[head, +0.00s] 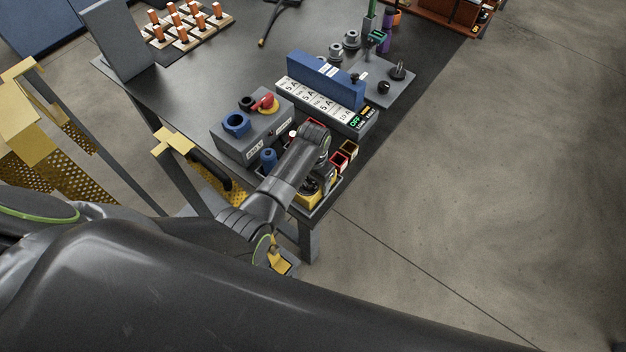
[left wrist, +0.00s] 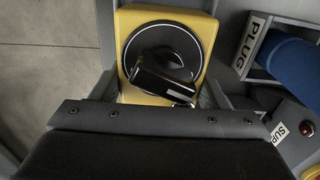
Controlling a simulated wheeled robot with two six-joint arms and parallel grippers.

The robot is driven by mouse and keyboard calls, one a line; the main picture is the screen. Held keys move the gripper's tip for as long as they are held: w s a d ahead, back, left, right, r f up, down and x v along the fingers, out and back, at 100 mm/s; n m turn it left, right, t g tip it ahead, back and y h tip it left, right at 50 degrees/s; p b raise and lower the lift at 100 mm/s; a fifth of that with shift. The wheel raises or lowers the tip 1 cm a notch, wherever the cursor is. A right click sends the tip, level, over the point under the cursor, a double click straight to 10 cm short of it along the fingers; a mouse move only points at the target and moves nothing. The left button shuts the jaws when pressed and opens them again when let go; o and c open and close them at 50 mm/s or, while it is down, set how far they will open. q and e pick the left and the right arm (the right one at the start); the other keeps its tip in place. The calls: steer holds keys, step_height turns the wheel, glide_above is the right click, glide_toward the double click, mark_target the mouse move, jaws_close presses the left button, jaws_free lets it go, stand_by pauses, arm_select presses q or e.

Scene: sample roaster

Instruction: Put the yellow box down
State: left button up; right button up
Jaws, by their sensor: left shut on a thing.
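The yellow box (head: 311,201) is at the near corner of the dark bench in the head view, partly hidden by my left arm. In the left wrist view the yellow box (left wrist: 165,13) has a round black top with a black part across it. My left gripper (left wrist: 160,90) is shut on the yellow box, with a finger at each side of it. In the head view the gripper's fingers are mostly hidden behind my arm. I cannot tell whether the box touches the surface below. My right gripper is not in view.
A blue plug (left wrist: 292,66) sits in a holder labelled PLUG, right of the box. Small red-rimmed and dark bins (head: 349,149) stand close by. A grey unit with a blue socket (head: 236,123) and red knob is behind. Open floor lies beyond the bench's right edge.

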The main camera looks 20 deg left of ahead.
arm_select(q)
steer(key=o, duration=1.5)
steer(key=shift+f, duration=0.1)
steer(key=shift+c, duration=0.2)
step_height(320, 180, up, 12)
steer(key=p, duration=0.1)
